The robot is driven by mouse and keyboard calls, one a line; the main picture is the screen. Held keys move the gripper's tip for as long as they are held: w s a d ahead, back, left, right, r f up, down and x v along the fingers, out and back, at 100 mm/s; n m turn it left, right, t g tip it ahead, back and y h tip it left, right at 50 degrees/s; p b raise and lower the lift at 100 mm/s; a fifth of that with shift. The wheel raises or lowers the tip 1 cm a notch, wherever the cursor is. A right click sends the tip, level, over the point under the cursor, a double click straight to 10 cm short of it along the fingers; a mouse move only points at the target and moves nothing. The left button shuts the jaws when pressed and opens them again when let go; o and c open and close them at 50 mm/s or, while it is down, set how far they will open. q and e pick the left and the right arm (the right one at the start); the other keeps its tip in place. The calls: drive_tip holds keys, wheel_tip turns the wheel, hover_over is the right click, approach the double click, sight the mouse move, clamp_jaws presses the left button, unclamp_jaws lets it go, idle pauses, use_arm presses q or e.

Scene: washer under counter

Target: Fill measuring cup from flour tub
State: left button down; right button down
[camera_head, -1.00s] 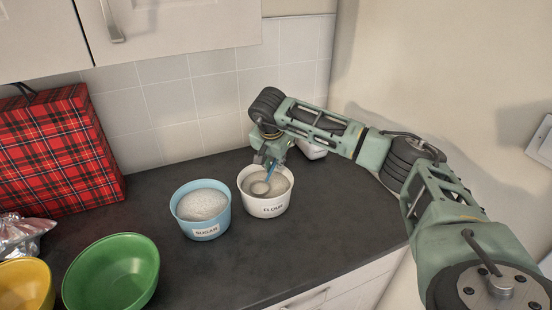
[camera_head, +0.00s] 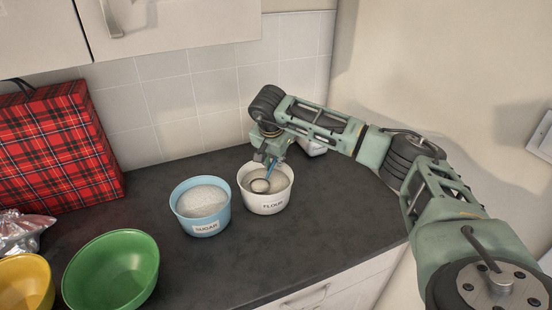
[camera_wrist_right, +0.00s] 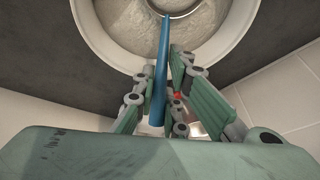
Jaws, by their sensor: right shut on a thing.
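The white flour tub (camera_head: 264,205), labelled FLOUR, stands on the dark counter near the back wall. My right gripper (camera_head: 270,160) is above the tub and shut on the blue handle of the measuring cup (camera_head: 260,186). The cup's round bowl is inside the tub at the flour's surface, and its inside looks pale. My left gripper is not in view.
A blue tub of sugar (camera_head: 201,224) stands close left of the flour tub. A green bowl (camera_head: 112,272), a yellow bowl (camera_head: 25,285), a foil-like bag (camera_head: 22,232) and a red plaid bag (camera_head: 55,150) are further left. A white object (camera_head: 313,148) is behind my gripper.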

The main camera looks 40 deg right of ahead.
drive_tip(key=shift+r, duration=0.1)
drive_tip(key=shift+r+p, duration=3.3)
drive_tip(key=shift+r, duration=1.25)
